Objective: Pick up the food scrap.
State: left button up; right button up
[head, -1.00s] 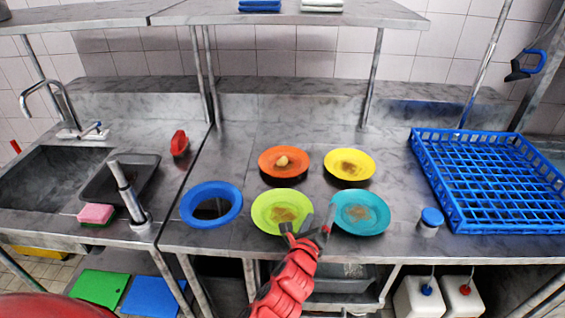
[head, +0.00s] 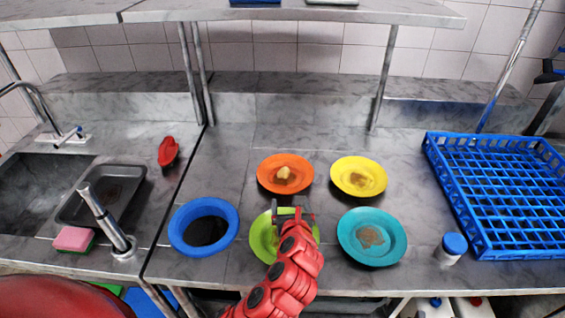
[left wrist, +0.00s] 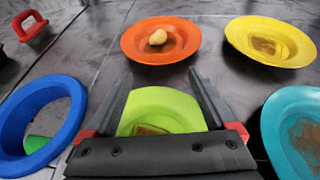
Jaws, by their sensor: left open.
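The food scrap (head: 283,173) is a small pale yellow lump on the orange plate (head: 264,186). It also shows in the left wrist view (left wrist: 158,37), on the orange plate (left wrist: 135,52) beyond my fingers. My left gripper (head: 292,212) is open and empty above the green plate (head: 258,242), on the near side of the orange plate. In the left wrist view its two fingers (left wrist: 158,85) stand apart with the green plate (left wrist: 165,98) seen between them. My right gripper is not in view.
A yellow plate (head: 340,186) and a teal plate (head: 347,250), both with brown residue, stand to the right. A blue ring (head: 180,236) lies left, around a dark opening. A white bottle with blue cap (head: 452,245) and a blue rack (head: 470,243) are farther right.

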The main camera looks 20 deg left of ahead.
pick_arm(q)
jog(key=p, duration=0.3)
send_near(284, 175)
jog(key=w+f, duration=0.1)
jog(key=w+a+f, duration=0.1)
jog(key=w, duration=0.1)
jog(key=shift+f, duration=0.3)
jog(key=shift+w+a, duration=0.1)
jog(key=shift+w, duration=0.2)
jog(key=shift+w+a+f, duration=0.15)
jog(key=shift+w+f, duration=0.1)
jog(key=w, duration=0.1)
jog(key=w+a+p, duration=0.1)
jog(key=w, duration=0.1)
jog(key=shift+w+a+f+p, duration=0.1)
jog(key=shift+a+f+p, duration=0.2)
jog(key=shift+a, duration=0.05)
jog(key=shift+w+a+f, duration=0.2)
jog(key=shift+w+f, duration=0.15)
jog(key=shift+w, duration=0.3)
jog(key=c, duration=1.4)
grip_shut()
jog(key=shift+r, duration=0.15)
